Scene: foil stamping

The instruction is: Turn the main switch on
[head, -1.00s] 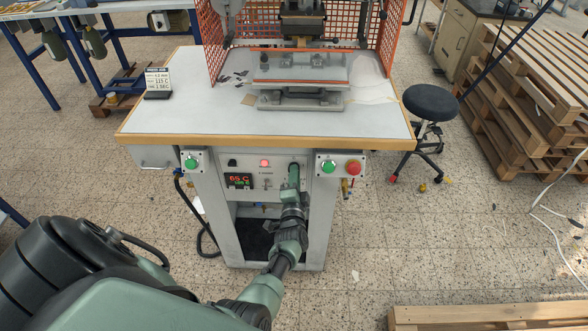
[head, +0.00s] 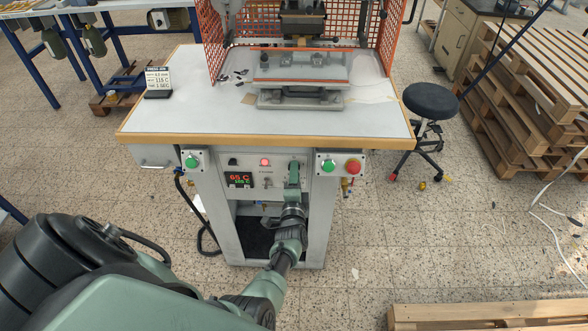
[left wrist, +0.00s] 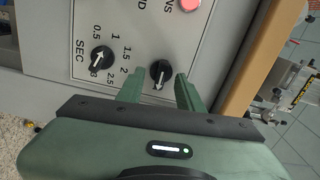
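The control panel (head: 250,200) is on the front of the white machine, below the table top. My left gripper (head: 293,168) is at the panel's upper right and covers part of it. In the left wrist view, a black rotary knob (left wrist: 160,73) with a white pointer lies between the open fingers of the gripper (left wrist: 160,88). Small gaps show beside the knob. I see no label naming it the main switch. A black switch (head: 232,162) sits at the panel's upper left. A red lamp (head: 265,163) is lit. My right gripper is not in view.
A numbered SEC dial (left wrist: 102,58) sits beside the knob. A lit display (head: 239,180) reads 65 C on top. Green buttons (head: 191,162) (head: 328,167) and a red button (head: 353,167) flank the panel. The wooden table edge (head: 265,141) overhangs above.

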